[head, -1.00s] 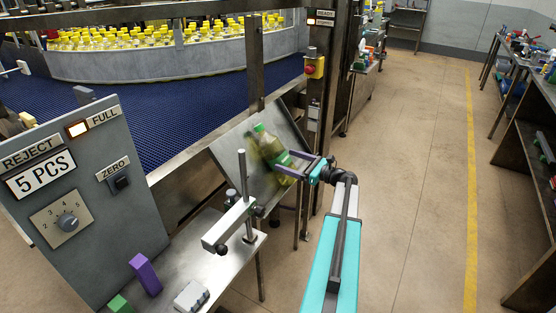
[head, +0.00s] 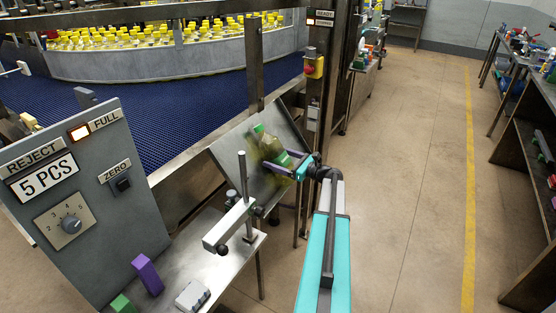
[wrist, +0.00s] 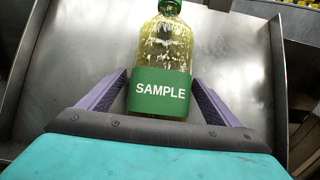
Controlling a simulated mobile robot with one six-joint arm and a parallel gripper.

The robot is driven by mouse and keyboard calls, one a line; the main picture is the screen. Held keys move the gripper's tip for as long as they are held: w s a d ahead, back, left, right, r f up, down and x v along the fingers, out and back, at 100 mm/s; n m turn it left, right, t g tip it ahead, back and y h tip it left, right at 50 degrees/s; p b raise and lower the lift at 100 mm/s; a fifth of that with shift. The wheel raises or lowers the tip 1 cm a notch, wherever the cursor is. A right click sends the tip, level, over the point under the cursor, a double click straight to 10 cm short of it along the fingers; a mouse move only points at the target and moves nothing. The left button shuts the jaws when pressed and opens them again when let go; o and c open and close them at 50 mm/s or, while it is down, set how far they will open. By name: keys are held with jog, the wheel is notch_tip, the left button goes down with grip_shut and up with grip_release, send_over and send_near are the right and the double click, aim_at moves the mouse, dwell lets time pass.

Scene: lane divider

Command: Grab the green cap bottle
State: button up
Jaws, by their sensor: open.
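The green cap bottle (head: 266,146) holds yellowish liquid and rests on a sloped metal tray. In the wrist view the bottle (wrist: 162,55) has a green SAMPLE label and a green cap cut off by the top edge. My gripper (wrist: 160,82) is open, with one purple finger on each side of the bottle's labelled lower part. A small gap seems to show beside the left finger; contact on the right is hard to tell. In the head view my gripper (head: 283,162) reaches the bottle from the right and partly hides it.
The tray (head: 232,152) has raised side edges. A metal post with a clamp arm (head: 229,224) stands close in front. A grey REJECT panel (head: 75,200) and a steel table (head: 215,270) are at left. An upright post (head: 318,100) stands behind. Floor at right is open.

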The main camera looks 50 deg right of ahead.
aim_at(281, 152)
jog(key=c, duration=1.1)
jog(key=shift+r, duration=0.1)
jog(key=shift+r+b, duration=0.35)
jog(key=shift+r, duration=0.4)
notch_tip(281, 152, up, 2)
jog(key=shift+s+b, duration=0.1)
jog(key=shift+b, duration=0.2)
jog(key=shift+s+a+r+b, duration=0.2)
jog(key=shift+s+a+b, duration=0.3)
jog(key=shift+s, duration=2.1)
jog(key=shift+s+a+r+b, duration=0.25)
jog(key=shift+s+a+b, duration=0.15)
jog(key=shift+s, duration=2.2)
jog(key=shift+s+a+r+b, duration=0.2)
jog(key=shift+s+a+b, duration=0.3)
jog(key=shift+s, duration=2.1)
